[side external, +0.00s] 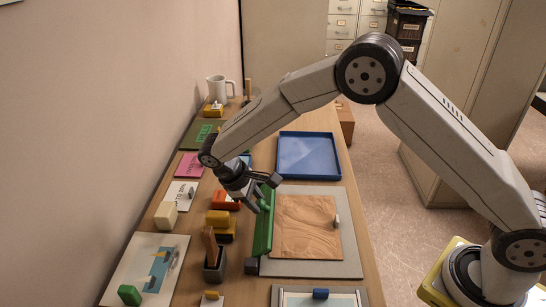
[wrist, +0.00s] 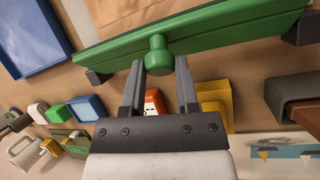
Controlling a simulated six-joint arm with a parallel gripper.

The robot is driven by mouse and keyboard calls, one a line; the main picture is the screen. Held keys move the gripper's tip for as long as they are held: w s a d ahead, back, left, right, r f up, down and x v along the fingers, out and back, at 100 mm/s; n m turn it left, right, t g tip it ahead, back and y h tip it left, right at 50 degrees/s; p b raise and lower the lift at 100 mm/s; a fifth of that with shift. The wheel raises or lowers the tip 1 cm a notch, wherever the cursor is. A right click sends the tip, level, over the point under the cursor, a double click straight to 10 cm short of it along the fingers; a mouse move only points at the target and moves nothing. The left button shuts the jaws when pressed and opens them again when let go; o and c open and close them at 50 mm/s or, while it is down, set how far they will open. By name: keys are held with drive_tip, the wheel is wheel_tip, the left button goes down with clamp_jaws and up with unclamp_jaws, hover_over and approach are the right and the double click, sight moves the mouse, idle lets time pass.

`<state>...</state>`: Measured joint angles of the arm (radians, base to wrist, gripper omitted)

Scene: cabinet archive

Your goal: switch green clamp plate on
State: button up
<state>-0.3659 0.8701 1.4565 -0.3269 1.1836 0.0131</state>
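The green clamp plate (side external: 264,222) is a long green bar. It stands raised along the left edge of a grey board with a wooden panel (side external: 306,226). In the wrist view the green plate (wrist: 200,32) crosses the top, with a round green knob (wrist: 157,58) on its near side. My gripper (side external: 268,194) is at the plate's upper left side. In the wrist view my gripper (wrist: 161,66) is open, its two fingertips on either side of the knob's end. I cannot tell whether they touch it.
A blue tray (side external: 309,156) lies behind the board. Left of the plate stand a red block (side external: 226,200), a yellow block (side external: 219,219) and a dark holder (side external: 214,265). A white mug (side external: 219,90) is at the far end. The wall borders the table's left.

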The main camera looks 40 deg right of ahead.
clamp_jaws()
drive_tip(key=shift+w+a+f+g+h, duration=0.2)
drive_tip(key=shift+w+a+g+h, duration=0.35)
drive_tip(key=shift+g+h, duration=0.3)
drive_tip(key=shift+w+a+f+g+h, duration=0.15)
drive_tip(key=shift+w+a+g+h, duration=0.35)
drive_tip(key=shift+g+h, duration=0.35)
drive_tip(key=o, duration=0.8)
unclamp_jaws()
drive_tip(key=shift+a+r, duration=0.1)
drive_tip(key=shift+r, duration=0.05)
